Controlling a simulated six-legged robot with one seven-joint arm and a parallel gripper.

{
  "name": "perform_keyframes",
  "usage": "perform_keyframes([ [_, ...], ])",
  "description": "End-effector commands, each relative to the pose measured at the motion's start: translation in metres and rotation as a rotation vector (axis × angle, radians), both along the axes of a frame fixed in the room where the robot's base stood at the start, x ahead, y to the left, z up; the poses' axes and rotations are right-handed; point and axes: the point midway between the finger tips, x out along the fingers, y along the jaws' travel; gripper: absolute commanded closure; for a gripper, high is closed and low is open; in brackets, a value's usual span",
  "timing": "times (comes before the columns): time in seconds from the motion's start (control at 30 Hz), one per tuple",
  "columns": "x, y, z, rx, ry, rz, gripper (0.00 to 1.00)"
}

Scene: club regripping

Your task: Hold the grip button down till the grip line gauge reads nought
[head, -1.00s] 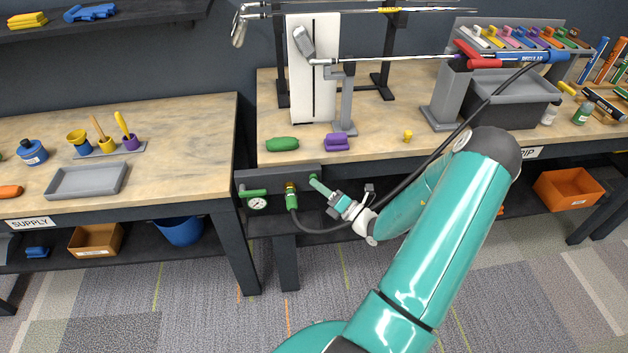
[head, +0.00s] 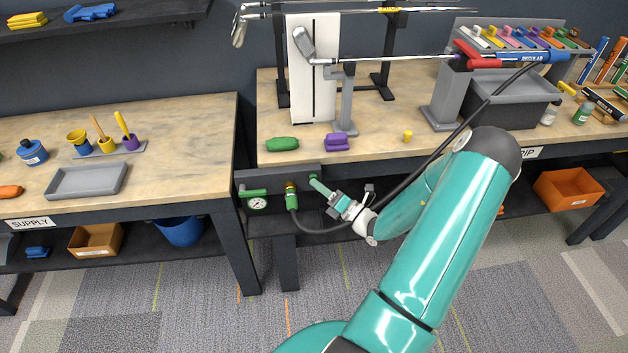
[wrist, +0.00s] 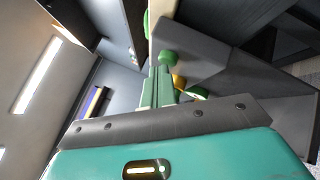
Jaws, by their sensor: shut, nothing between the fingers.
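My gripper (head: 318,185) is shut with nothing between its fingers. Its fingertips are at the front of the dark panel (head: 272,176) under the bench edge. In the wrist view, the fingers (wrist: 160,82) point at a round green button (wrist: 168,57) and their tips reach it or stop just short; I cannot tell which. In the head view the fingertips mostly hide the button. The round white gauge (head: 257,204) hangs below the panel at the left, under a green lever (head: 254,193). Its needle is too small to read.
A brass and green coupling (head: 291,195) hangs between gauge and gripper. A black hose (head: 320,231) loops from it below my gripper and up to the right. The clamped club (head: 390,58) lies above the bench. Green (head: 282,144) and purple (head: 336,142) blocks lie near the bench edge.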

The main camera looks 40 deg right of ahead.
Motion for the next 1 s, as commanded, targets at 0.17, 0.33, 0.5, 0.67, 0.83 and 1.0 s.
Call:
perform_keyframes([
  [0.17,0.000,0.000,0.000,0.000,0.000,0.000,1.00],
  [0.33,0.000,0.000,0.000,0.000,0.000,0.000,1.00],
  [0.5,0.000,0.000,0.000,0.000,0.000,0.000,1.00],
  [0.67,-0.001,0.000,0.000,0.000,0.000,0.000,1.00],
  [0.83,-0.007,0.004,0.000,0.000,0.001,0.000,1.00],
  [1.0,-0.014,0.009,0.000,0.000,0.001,0.000,1.00],
])
